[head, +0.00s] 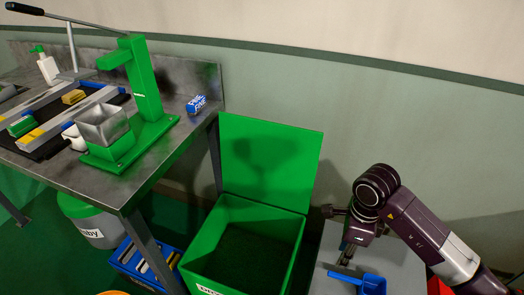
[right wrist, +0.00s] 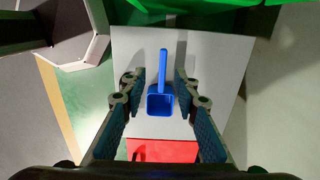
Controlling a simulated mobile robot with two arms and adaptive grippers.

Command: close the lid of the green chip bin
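The green chip bin (head: 206,262) stands on the floor right of the workbench, with an open top and a dark inside. Its green lid (head: 268,165) stands up at the back edge, open, near the wall. My right gripper (head: 345,246) is right of the bin, over a grey surface, apart from the lid. In the right wrist view its fingers (right wrist: 159,82) are spread and empty, with a blue scoop (right wrist: 160,102) lying below between them. Green at the top of that view may be part of the bin. My left gripper is not in view.
The grey top (head: 393,262) with the blue scoop (head: 372,284) is close right of the bin. A red box (right wrist: 165,150) is beside it. The workbench (head: 70,178) carries a green press (head: 147,85). A blue crate (head: 135,262) is below, left of the bin.

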